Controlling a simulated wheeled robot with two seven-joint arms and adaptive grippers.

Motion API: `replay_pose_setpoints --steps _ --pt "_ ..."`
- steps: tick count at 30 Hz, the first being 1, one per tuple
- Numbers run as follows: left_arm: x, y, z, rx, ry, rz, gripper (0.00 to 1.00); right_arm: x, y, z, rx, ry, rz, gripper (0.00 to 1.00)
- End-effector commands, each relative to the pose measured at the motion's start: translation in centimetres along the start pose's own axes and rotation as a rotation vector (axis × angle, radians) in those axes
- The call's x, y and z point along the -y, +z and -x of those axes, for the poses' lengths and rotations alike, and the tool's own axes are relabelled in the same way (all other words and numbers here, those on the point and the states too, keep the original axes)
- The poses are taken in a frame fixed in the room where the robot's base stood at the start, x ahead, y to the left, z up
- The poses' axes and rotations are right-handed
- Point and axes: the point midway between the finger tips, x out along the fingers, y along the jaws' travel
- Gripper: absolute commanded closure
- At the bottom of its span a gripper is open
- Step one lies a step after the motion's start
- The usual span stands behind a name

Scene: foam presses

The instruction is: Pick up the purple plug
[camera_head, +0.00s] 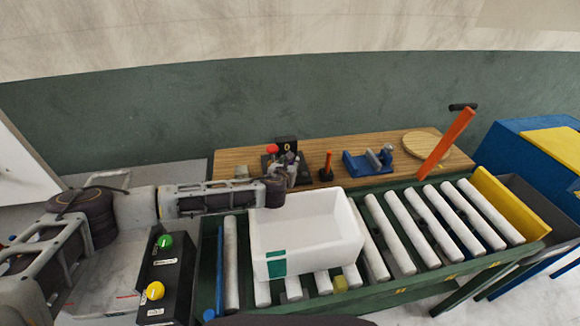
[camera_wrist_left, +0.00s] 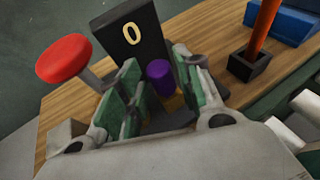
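The purple plug (camera_wrist_left: 160,77) shows in the left wrist view, upright in front of a black block marked "0" (camera_wrist_left: 132,37). My left gripper (camera_wrist_left: 158,62) is open, its green-padded fingers on either side of the plug in the picture. A gap shows between the plug and the right-hand finger; I cannot tell whether the plug lies fully between the pads. The plug's lower part is partly hidden. In the head view, my left gripper (camera_head: 290,172) reaches over the wooden table's left part, and the plug cannot be made out there. My right gripper is not in view.
A red knob (camera_wrist_left: 63,58) on a lever stands left of the gripper. An orange lever in a black base (camera_head: 326,174) and a blue vise (camera_head: 367,162) stand to the right. A white bin (camera_head: 306,239) sits on the roller conveyor (camera_head: 425,222) in front.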

Motion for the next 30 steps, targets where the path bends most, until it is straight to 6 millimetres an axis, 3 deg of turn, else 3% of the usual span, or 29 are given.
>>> replay_pose_setpoints --steps 6,15,30 --pt "0.0 0.0 0.0 0.0 0.0 0.0 0.65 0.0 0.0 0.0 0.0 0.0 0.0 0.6" --pt "0.0 0.0 0.0 0.0 0.0 0.0 1.0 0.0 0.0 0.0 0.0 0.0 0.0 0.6" --pt "0.0 1.2 0.5 0.001 0.0 0.001 1.0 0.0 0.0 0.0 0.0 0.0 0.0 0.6"
